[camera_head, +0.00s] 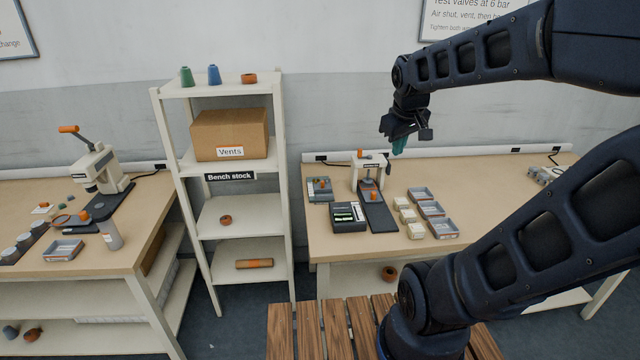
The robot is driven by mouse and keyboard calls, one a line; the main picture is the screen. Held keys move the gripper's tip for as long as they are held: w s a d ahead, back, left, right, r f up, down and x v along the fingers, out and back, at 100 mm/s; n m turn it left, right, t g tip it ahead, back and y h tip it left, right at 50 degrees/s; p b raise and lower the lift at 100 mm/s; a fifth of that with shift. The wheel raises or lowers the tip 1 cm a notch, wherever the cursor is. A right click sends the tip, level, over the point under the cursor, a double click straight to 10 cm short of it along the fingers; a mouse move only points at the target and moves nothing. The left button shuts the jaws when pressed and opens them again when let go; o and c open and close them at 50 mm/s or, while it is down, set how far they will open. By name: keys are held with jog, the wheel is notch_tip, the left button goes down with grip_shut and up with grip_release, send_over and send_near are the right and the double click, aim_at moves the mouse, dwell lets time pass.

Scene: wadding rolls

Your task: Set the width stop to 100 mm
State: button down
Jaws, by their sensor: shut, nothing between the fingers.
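My gripper (399,146) hangs in the air above the back of the right bench, near the wall. It is shut and empty; its teal tip points down. Orange knobs show at the frame and on the plate. A grey block with an orange knob (322,183) lies left of the frame. I cannot tell which of these is the width stop, and no scale or number is readable.
A dark tray (348,218) sits left of the plate. Several pale blocks (416,231) and grey trays (443,228) stand right of it. A shelf rack (291,190) stands left of the bench (480,185). The bench's right part looks mostly clear. A slatted wooden surface (309,330) is in front.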

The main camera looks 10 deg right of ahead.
aim_at(322, 183)
jog(key=w+a+f+n, duration=0.2)
jog(key=w+f+n, duration=0.1)
jog(key=w+n, duration=0.3)
jog(key=w+a+f+n+h, duration=0.1)
jog(key=w+a+f+n, duration=0.15)
jog(key=w, duration=0.65)
jog(key=w+a+f+n, duration=0.3)
jog(key=w+n, duration=0.2)
jog(key=w, duration=0.2)
jog(key=w+a+f+n, duration=0.5)
jog(key=w+f+n, duration=0.1)
jog(key=f, duration=0.3)
jog(key=w+a+f+n, duration=0.6)
jog(key=w+f, duration=0.1)
jog(key=f, duration=0.1)
jog(key=shift+w+a+f+n, duration=0.15)
jog(key=shift+a+f+n, duration=0.15)
jog(key=shift+f+n, duration=0.1)
jog(key=shift+f, duration=0.1)
jog(key=x, duration=1)
jog(key=shift+s+d, duration=0.1)
jog(key=shift+s, duration=0.15)
jog(key=shift+w+d, duration=0.3)
jog(key=shift+w, duration=0.25)
jog(key=shift+w+d, duration=0.3)
jog(key=shift+w, duration=0.25)
jog(key=shift+w+d, duration=0.35)
jog(key=shift+w, duration=0.4)
